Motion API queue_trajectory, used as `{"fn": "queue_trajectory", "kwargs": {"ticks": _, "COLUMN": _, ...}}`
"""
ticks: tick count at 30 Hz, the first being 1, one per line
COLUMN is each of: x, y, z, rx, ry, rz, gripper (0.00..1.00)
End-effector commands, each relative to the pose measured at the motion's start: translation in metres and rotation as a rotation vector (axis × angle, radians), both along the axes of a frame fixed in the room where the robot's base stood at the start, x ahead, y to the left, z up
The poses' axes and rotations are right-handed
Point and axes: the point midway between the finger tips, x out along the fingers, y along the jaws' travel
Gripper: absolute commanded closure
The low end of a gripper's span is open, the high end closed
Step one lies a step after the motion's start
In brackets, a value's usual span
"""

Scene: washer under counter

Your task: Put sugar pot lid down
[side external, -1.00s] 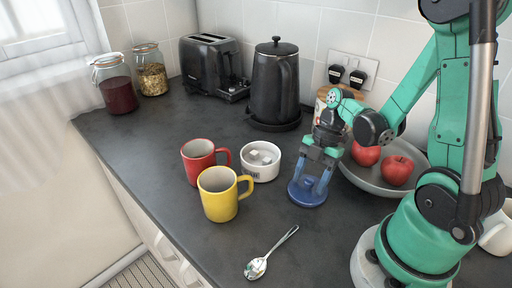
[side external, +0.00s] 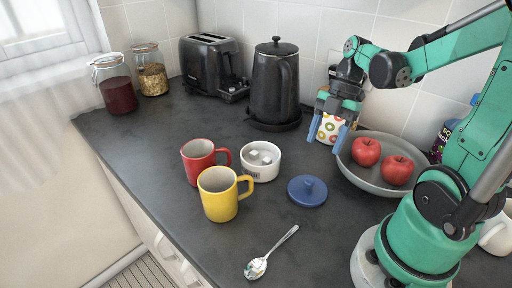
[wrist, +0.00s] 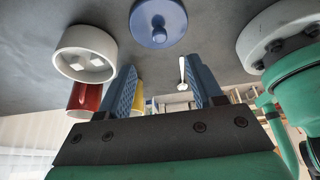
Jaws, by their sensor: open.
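The blue sugar pot lid (side external: 307,191) lies flat on the dark counter, knob up, to the right of the sugar pot. It also shows at the top of the wrist view (wrist: 158,24). The white sugar pot (side external: 261,161) stands open with white sugar cubes inside; the wrist view shows it at the upper left (wrist: 86,50). My gripper (side external: 333,139) is open and empty, raised above the counter behind the lid and clear of it. Its two blue fingers (wrist: 165,88) point away from the wrist camera with nothing between them.
A red mug (side external: 199,162) and a yellow mug (side external: 219,194) stand left of the pot. A spoon (side external: 258,267) lies in front. A grey bowl with apples (side external: 362,181) is right of the lid. A black kettle (side external: 274,85) and toaster (side external: 212,68) stand behind.

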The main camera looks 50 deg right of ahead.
Motion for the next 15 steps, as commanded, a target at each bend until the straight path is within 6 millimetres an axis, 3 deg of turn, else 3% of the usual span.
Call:
{"fn": "queue_trajectory", "kwargs": {"ticks": 4, "x": 0.000, "y": -0.008, "z": 0.017, "rx": 0.000, "ry": -0.001, "rz": 0.000, "gripper": 0.41}}
{"fn": "queue_trajectory", "kwargs": {"ticks": 10, "x": 0.001, "y": -0.010, "z": 0.027, "rx": -0.010, "ry": 0.004, "rz": -0.018, "gripper": 0.41}}
{"fn": "queue_trajectory", "kwargs": {"ticks": 15, "x": 0.010, "y": 0.008, "z": 0.027, "rx": -0.110, "ry": 0.037, "rz": -0.250, "gripper": 0.41}}
